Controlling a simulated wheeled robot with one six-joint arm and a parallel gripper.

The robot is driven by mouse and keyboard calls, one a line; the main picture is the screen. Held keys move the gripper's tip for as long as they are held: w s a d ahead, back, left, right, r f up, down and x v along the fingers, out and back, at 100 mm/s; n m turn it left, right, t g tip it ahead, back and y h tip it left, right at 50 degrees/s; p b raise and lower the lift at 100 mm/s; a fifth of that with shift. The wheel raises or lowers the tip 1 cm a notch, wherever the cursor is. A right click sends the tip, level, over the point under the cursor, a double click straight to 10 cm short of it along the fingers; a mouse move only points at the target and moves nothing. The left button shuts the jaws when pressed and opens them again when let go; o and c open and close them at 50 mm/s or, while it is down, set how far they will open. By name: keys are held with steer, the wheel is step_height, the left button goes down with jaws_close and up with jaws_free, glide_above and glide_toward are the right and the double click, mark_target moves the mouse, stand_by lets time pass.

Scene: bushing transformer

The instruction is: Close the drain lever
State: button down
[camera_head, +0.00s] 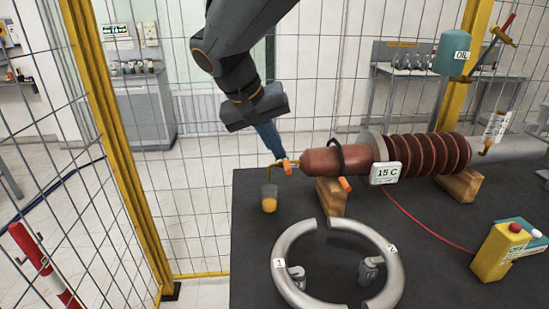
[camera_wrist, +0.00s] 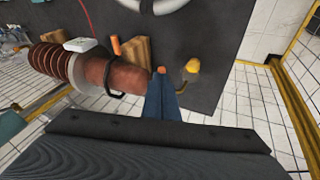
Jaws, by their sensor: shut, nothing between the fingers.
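The drain lever (camera_head: 287,166) is a small orange handle on the brass drain pipe (camera_head: 268,178) at the left end of the red-brown bushing (camera_head: 335,160). My gripper (camera_head: 279,157) is shut and empty, its blue fingers pointing down, with the tips right at the lever. I cannot tell whether they touch it. In the wrist view my fingertips (camera_wrist: 164,78) lie beside the bushing end (camera_wrist: 125,78). Only a small orange tip of the lever (camera_wrist: 161,70) shows past them; the rest is hidden. A glass with orange liquid (camera_head: 269,199) stands below the pipe outlet.
Wooden blocks (camera_head: 331,196) support the bushing on the dark table (camera_head: 245,250). A split metal ring (camera_head: 287,249) lies in front. A display reading 15 C (camera_head: 386,173) and a yellow button box (camera_head: 498,252) are to the right. A wire fence (camera_head: 200,215) stands behind.

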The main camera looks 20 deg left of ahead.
steer(key=s+a+r+t, duration=0.1)
steer(key=s+a+r, duration=0.2)
steer(key=a, duration=0.5)
steer(key=p, duration=0.3)
glide_toward(285, 167)
steer(key=w+a+f, duration=0.1)
steer(key=a+f, duration=0.2)
steer(key=f, duration=0.2)
steer(key=shift+w+d+f+p, duration=0.2)
steer(key=shift+w+d+p, duration=0.35)
steer(key=shift+d, duration=0.25)
steer(key=shift+w+d+f+p, duration=0.2)
steer(key=shift+w+d+p, duration=0.3)
steer(key=shift+d, duration=0.3)
steer(key=shift+d, duration=0.1)
steer(key=shift+w+d+f+n+t+b, duration=0.1)
steer(key=shift+d+n+t+b, duration=0.2)
steer(key=shift+d+b, duration=0.4)
steer(key=shift+a, duration=0.1)
steer(key=shift+a, duration=0.1)
